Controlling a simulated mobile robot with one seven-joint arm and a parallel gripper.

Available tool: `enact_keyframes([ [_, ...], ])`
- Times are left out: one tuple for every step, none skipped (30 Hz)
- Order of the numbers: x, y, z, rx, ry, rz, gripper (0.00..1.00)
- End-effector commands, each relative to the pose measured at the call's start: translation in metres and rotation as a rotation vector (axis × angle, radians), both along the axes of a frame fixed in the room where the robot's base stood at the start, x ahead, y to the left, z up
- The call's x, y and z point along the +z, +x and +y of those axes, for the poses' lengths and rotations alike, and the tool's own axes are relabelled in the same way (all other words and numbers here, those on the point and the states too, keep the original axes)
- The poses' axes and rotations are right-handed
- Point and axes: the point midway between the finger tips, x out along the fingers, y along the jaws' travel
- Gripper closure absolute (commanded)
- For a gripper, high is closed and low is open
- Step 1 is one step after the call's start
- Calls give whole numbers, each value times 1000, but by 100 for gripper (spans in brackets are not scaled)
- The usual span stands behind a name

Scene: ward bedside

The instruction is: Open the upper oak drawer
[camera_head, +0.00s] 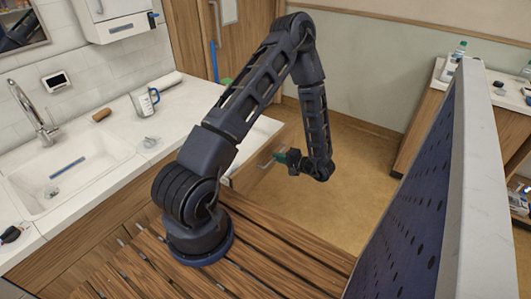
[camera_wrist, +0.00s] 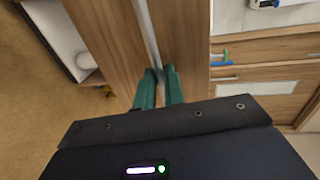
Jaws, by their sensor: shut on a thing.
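My gripper (camera_wrist: 159,82) has green fingers shut on a silver bar handle (camera_wrist: 147,30) in the wrist view. The handle runs along a wooden oak drawer front (camera_wrist: 105,35). In the head view my gripper (camera_head: 284,157) is low beside the counter's right end, at the oak drawer front (camera_head: 256,166) below the worktop. The handle is mostly hidden there by the gripper. I cannot tell how far the drawer stands out from the cabinet.
The white counter (camera_head: 100,145) holds a sink, a measuring jug (camera_head: 145,102) and small items. A slatted wooden surface (camera_head: 270,250) lies in front. A dark perforated panel (camera_head: 425,190) stands at right. Open floor (camera_head: 330,185) lies right of the drawer. A wooden door (camera_head: 195,35) is behind.

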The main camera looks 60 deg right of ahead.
Motion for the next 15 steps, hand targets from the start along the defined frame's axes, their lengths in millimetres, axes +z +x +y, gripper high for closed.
enact_keyframes([
  [0,-11,0,-3,-1,1,100],
  [0,-15,0,-2,0,1,100],
  [0,-21,0,-3,-1,1,100],
  [0,-25,0,-2,0,1,100],
  [0,-29,0,-2,0,1,100],
  [0,-33,0,-2,0,1,100],
  [0,-35,0,-2,0,1,100],
  [0,-38,0,-2,0,1,100],
  [0,-41,0,-2,0,1,100],
  [0,-42,0,-1,0,1,100],
  [0,-44,0,0,0,1,100],
  [0,-45,0,0,0,1,100],
  [0,-46,0,0,0,1,100],
  [0,-46,0,0,0,1,100],
  [0,-47,0,0,0,1,100],
])
